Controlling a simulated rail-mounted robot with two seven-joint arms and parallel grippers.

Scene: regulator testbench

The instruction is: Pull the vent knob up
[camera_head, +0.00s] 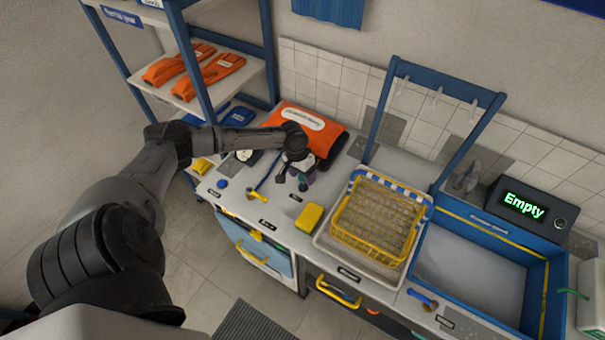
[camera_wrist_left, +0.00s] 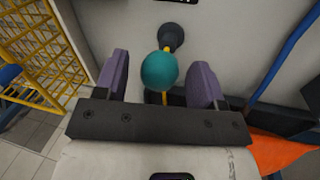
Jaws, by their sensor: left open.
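The vent knob (camera_wrist_left: 158,71) is a teal ball on a yellow stem above a dark round base, seen in the left wrist view. My left gripper (camera_wrist_left: 158,80) is open, with one purple finger on each side of the ball. A gap shows between the ball and each finger. In the head view, my left gripper (camera_head: 293,182) is over the back of the worktop, and the knob is hard to make out beneath it. My right gripper is in neither view.
An orange package (camera_head: 306,124) lies behind my left gripper. A yellow sponge (camera_head: 309,217) and a yellow wire basket (camera_head: 374,221) are to its right. A blue-rimmed sink (camera_head: 478,273) and a display reading "Empty" (camera_head: 525,206) are farther right. A blue-framed shelf (camera_head: 210,83) stands at left.

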